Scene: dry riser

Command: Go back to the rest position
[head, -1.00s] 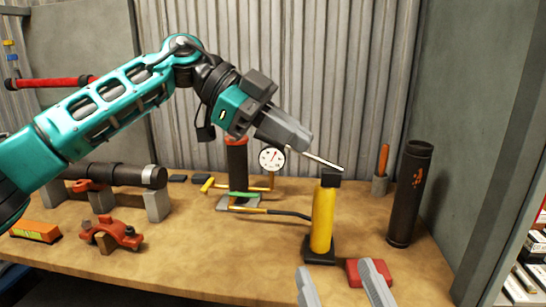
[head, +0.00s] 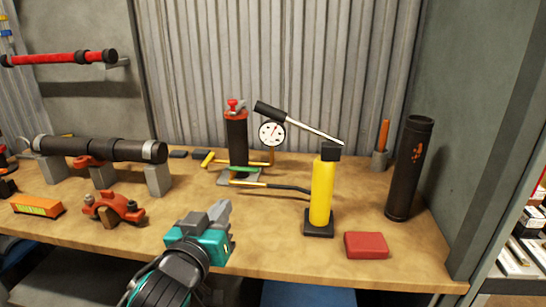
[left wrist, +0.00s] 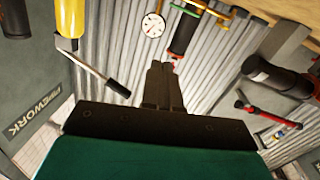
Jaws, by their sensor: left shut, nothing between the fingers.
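My left gripper (head: 219,212) is low at the front of the workbench (head: 270,235) in the head view, its arm coming up from the bottom edge. Its fingers are shut with nothing between them. In the left wrist view the shut fingers (left wrist: 163,85) point toward the corrugated wall, apart from everything on the bench. My right gripper does not show in the head view.
A yellow hand pump (head: 321,190) with a raised handle, a red block (head: 366,245) and a dark upright pipe (head: 409,168) stand at right. A gauge (head: 272,133) is behind. Red clamp (head: 113,208), orange box (head: 37,206) and supported pipe (head: 110,150) are at left.

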